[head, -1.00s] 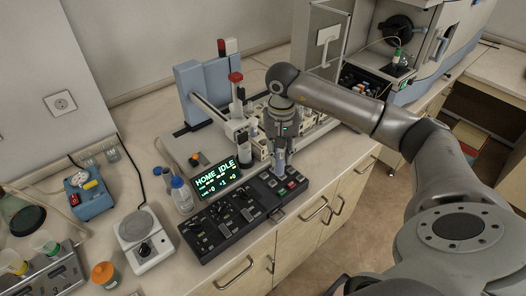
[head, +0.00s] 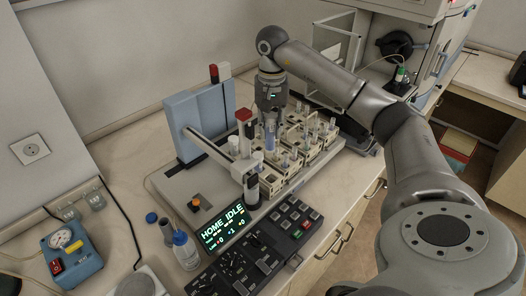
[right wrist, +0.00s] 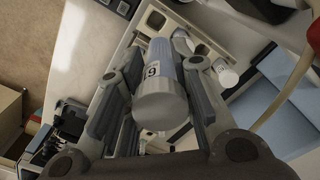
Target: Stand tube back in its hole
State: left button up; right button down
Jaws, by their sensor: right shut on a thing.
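My right gripper (head: 270,112) is shut on a bluish, clear tube (head: 270,136), which hangs roughly upright over the beige sample racks (head: 318,152). In the right wrist view the fingers of the gripper (right wrist: 158,72) lie on both sides of the tube (right wrist: 160,98), whose white label has a digit that reads as 6 or 9. The racks have square holes, and several hold tubes. One rack (right wrist: 154,20) shows open square holes beyond the tube. I cannot tell whether the tube's lower end is in a hole or above one. My left gripper is not in view.
A red-capped post (head: 244,135) and a blue upright housing (head: 199,118) stand left of the racks. The display (head: 223,228) and black control panel (head: 262,250) lie in front. A wash bottle (head: 185,250) stands left.

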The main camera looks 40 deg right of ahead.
aim_at(273, 149)
jog(key=f+b, duration=0.2)
jog(key=s+f+b, duration=0.1)
jog(key=f, duration=0.2)
jog(key=f+b, duration=0.2)
jog(key=shift+s+f+b, duration=0.2)
jog(key=shift+s+b, duration=0.05)
jog(key=shift+b, duration=0.05)
jog(key=f+b, duration=0.1)
jog(key=f, duration=0.1)
jog(key=f+b, duration=0.1)
jog(key=shift+w+f+b, duration=0.25)
jog(key=shift+b, duration=0.05)
notch_tip(273, 149, down, 5)
jog(key=b, duration=0.4)
jog(key=shift+f, duration=0.15)
jog(key=shift+f+b, duration=0.4)
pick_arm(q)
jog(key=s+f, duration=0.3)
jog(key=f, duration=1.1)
